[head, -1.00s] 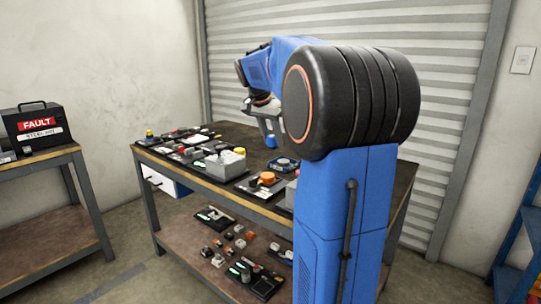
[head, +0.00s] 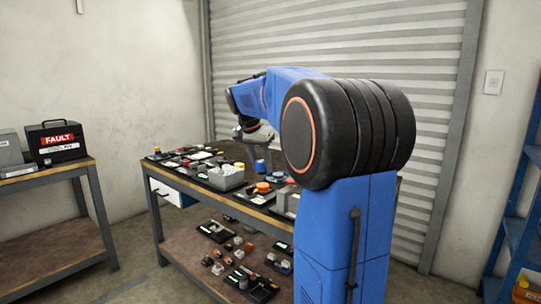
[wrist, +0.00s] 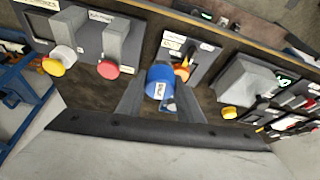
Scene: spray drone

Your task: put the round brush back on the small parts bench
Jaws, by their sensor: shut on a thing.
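My gripper (wrist: 158,102) is shut on a blue round thing with a white label, which looks like the round brush (wrist: 158,76). Its bristles cannot be made out. In the head view the blue brush (head: 262,165) hangs under my gripper (head: 256,150), over the small parts bench (head: 232,150). The bench's dark top (wrist: 88,88) lies below the gripper in the wrist view. Whether the brush touches the top cannot be told.
In the wrist view, grey blocks with a red knob (wrist: 108,69) and a yellow knob (wrist: 57,68) stand left. A second bench with a FAULT case (head: 57,142) is at far left.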

